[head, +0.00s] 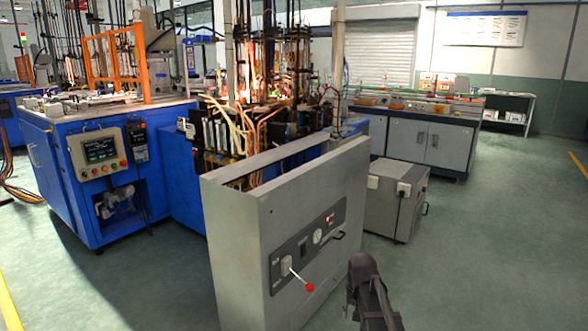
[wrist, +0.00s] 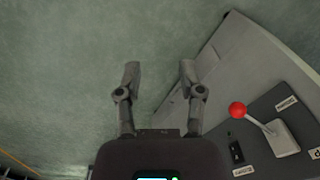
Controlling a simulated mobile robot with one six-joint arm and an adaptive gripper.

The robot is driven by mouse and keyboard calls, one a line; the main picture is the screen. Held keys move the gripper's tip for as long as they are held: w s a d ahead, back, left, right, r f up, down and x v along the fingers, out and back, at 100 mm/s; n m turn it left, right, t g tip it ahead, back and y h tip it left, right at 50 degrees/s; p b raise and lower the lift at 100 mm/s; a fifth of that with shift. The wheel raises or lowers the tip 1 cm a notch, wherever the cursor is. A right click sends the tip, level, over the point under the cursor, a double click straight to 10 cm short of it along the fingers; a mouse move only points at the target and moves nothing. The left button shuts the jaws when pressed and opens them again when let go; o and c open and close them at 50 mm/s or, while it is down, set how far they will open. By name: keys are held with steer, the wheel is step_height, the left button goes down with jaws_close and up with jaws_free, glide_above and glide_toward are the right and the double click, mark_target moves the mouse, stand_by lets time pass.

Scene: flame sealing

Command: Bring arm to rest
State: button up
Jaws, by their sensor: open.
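My gripper (wrist: 160,85) is open and empty in the wrist view, with its two dark fingers apart over the green floor. In the head view, part of my dark arm shows at the bottom, right of the grey cabinet (head: 232,235); the fingertips cannot be made out there. The cabinet's front panel carries a lever with a red ball knob (head: 310,287). The red knob also shows in the wrist view (wrist: 237,110), to the right of my gripper and apart from it.
A blue machine (head: 50,150) with a control panel (head: 98,150) stands at the left. A grey box unit (head: 390,215) stands behind the cabinet. A workbench (head: 445,145) and shelf stand at the back. The green floor (head: 500,250) at the right is clear.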

steer(key=s+f+n, duration=0.1)
steer(key=s+n, duration=0.1)
steer(key=s, duration=1.3)
step_height(320, 180, up, 38)
steer(key=p, duration=3.7)
steer(key=shift+a+h, duration=0.3)
steer(key=shift+a, duration=0.05)
steer(key=shift+w+a+f, duration=0.1)
